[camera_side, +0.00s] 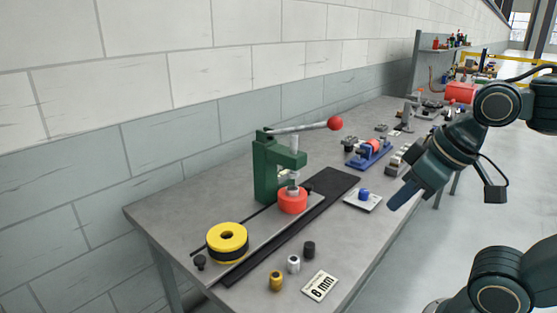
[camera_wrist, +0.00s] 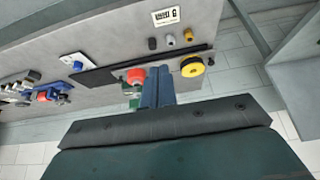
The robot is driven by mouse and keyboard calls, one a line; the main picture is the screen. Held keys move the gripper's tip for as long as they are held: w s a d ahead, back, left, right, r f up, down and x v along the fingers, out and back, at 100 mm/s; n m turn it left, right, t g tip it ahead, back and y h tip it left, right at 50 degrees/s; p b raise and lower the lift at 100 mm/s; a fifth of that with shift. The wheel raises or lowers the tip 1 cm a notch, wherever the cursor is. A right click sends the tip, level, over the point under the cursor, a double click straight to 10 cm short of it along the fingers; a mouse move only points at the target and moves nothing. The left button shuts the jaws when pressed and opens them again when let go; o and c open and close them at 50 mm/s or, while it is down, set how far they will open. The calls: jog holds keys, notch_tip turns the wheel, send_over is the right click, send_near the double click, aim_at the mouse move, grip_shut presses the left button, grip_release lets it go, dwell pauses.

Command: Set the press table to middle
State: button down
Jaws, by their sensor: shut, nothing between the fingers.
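A green press (camera_side: 272,165) with a lever ending in a red ball (camera_side: 335,123) stands on the workbench. Its sliding table, a grey plate (camera_side: 258,232), lies on a dark rail (camera_side: 330,183). A red round holder (camera_side: 293,201) sits on the plate under the press ram, and a yellow ring-shaped holder (camera_side: 227,242) sits toward the near left end. A small black knob (camera_side: 200,262) is at that end. My gripper (camera_side: 397,203) is shut and empty, right of the press and apart from it. The wrist view shows its closed fingers (camera_wrist: 158,85) partly covering the press.
Brass, silver and black cylinders (camera_side: 276,281) and an "8 mm" card (camera_side: 320,286) lie in front of the rail. A blue part on a white plate (camera_side: 363,197) and a blue vise-like fixture (camera_side: 369,153) stand to the right. A block wall runs behind the bench.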

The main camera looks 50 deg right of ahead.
jog(key=c, duration=1.5)
grip_release()
jog(key=shift+w+r, duration=0.1)
jog(key=o, duration=0.4)
jog(key=shift+w+r, duration=0.15)
jog(key=shift+w, duration=0.05)
jog(key=shift+c, duration=0.2)
jog(key=w+a+r+m+g, duration=0.1)
jog(key=w+a+r+m, duration=0.15)
jog(key=w, duration=0.65)
jog(key=w+a+r+m+g, duration=0.2)
jog(key=w+a, duration=0.2)
jog(key=w, duration=0.6)
jog(key=w+a+f+m+g, duration=0.2)
jog(key=w+a+f+m, duration=0.2)
jog(key=w+a+f, duration=0.8)
jog(key=w, duration=0.3)
jog(key=shift+w+f+g, duration=0.15)
jog(key=shift+w+g, duration=0.1)
jog(key=shift+g, duration=0.05)
